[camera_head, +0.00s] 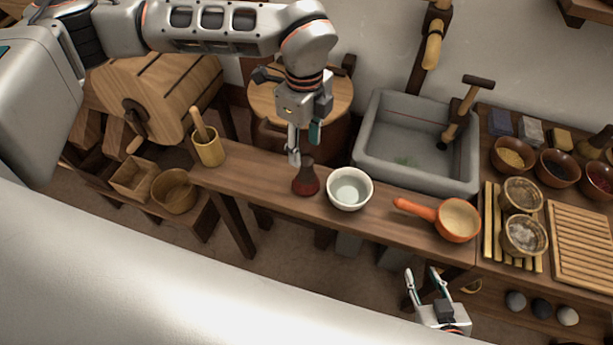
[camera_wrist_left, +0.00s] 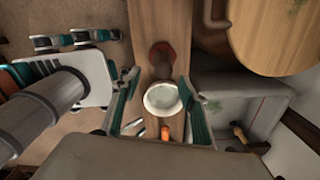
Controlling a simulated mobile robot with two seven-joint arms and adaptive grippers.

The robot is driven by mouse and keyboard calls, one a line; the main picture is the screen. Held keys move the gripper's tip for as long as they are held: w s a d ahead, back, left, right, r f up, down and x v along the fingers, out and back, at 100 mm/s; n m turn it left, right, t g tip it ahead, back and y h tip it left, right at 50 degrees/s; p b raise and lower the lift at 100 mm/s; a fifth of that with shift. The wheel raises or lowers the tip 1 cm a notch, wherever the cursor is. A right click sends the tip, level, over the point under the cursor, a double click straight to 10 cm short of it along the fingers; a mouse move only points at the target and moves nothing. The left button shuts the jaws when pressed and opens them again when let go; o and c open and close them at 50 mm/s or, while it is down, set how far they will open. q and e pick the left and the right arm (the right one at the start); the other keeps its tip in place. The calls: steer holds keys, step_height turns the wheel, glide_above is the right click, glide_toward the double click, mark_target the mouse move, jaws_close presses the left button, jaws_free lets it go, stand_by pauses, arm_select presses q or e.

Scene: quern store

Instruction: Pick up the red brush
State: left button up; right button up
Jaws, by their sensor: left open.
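The red brush (camera_head: 306,181) stands on the narrow wooden bench, with a dark red, flared lower part and a short brown upper part. It also shows in the left wrist view (camera_wrist_left: 161,54), near the top middle. My left gripper (camera_head: 303,150) is open and empty, just above and slightly left of the brush's top in the head view. In the wrist view its two fingers stand apart, with the brush beyond their tips. My right gripper (camera_head: 421,273) is open and empty, low at the front, away from the brush.
A white bowl (camera_head: 350,189) stands close to the right of the brush. An orange-handled pan (camera_head: 457,220) is further right. A wooden cup with a pestle (camera_head: 208,149) stands at the bench's left end. A grey stone sink (camera_head: 420,180) is behind. The bench between cup and brush is clear.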

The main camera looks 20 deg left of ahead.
mark_target(305, 159)
arm_select(q)
steer(key=f, duration=0.4)
steer(key=f+p, duration=0.1)
steer(key=f, duration=0.1)
steer(key=shift+w+f, duration=0.3)
steer(key=shift+w, duration=0.1)
jaws_close()
